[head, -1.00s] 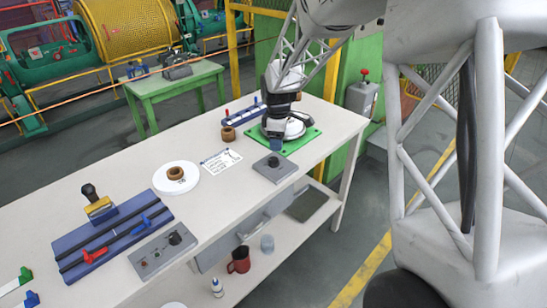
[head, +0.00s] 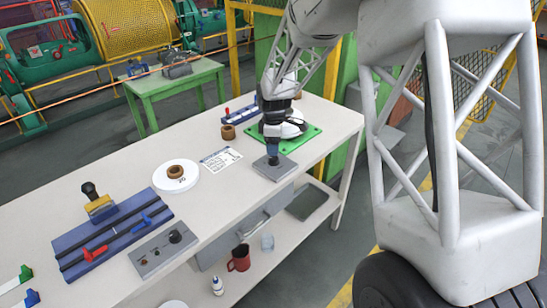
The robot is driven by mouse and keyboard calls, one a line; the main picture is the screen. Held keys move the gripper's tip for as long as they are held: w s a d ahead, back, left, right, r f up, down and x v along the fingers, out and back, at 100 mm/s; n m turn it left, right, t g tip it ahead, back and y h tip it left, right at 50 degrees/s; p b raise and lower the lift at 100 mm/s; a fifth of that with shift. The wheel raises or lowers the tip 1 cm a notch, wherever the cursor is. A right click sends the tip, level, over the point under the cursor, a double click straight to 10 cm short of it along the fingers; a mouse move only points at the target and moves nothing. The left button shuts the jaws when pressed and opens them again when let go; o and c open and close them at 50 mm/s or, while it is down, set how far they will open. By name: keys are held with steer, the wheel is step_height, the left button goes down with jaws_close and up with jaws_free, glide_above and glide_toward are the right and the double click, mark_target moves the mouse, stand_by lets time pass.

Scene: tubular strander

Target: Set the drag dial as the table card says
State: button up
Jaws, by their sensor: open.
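The table card (head: 221,159) lies flat on the white table; its writing is too small to read. Right of it is a grey plate (head: 283,171) with a dark round knob (head: 273,160); I take this for the drag dial but cannot tell for sure. My gripper (head: 272,154) points down, its tips right at the knob. The jaws are open, and I cannot tell whether they touch the knob. The gripper hides part of the knob and any marks near it. A second grey box (head: 150,260) with a dark knob (head: 175,237) sits nearer the front.
Behind my gripper is a green plate (head: 312,133) with a white round part. A brown ring (head: 228,132) and a white disc (head: 190,179) bearing another ring stand left. A blue rail fixture (head: 112,236) lies front left. The table between is clear.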

mark_target(274, 157)
steer(key=shift+f, duration=2.95)
steer(key=shift+c, duration=0.2)
steer(key=c, duration=0.9)
steer(key=shift+m, duration=0.4)
steer(key=m, duration=0.9)
